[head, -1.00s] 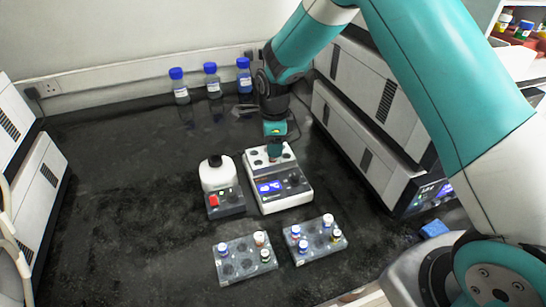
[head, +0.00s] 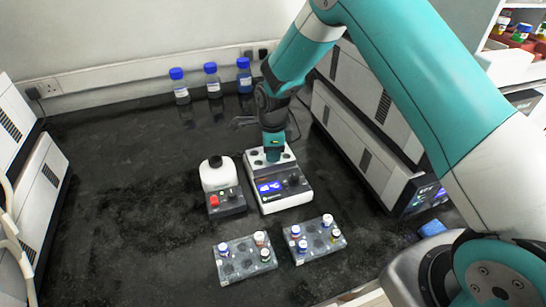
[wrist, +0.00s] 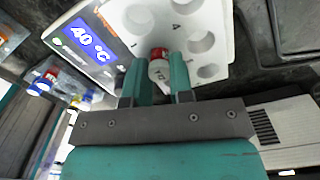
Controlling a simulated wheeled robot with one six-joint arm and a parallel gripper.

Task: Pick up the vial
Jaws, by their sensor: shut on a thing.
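A small vial with red and white at its top (wrist: 158,66) shows in the wrist view between my fingers. My gripper (wrist: 161,78) is shut on it. It is over the white top of the heater block (wrist: 222,22), which has several round wells and a blue display reading 40 °C. In the head view my gripper (head: 272,158) points down at the back part of the heater block (head: 297,202), and hides the vial. I cannot tell how deep the vial sits in a well.
Two grey racks, left (head: 232,277) and right (head: 316,256), hold several capped vials in front of the block. Blue-capped bottles (head: 212,85) line the wall. White instruments (head: 365,150) stand at the right. The bench's left middle is clear.

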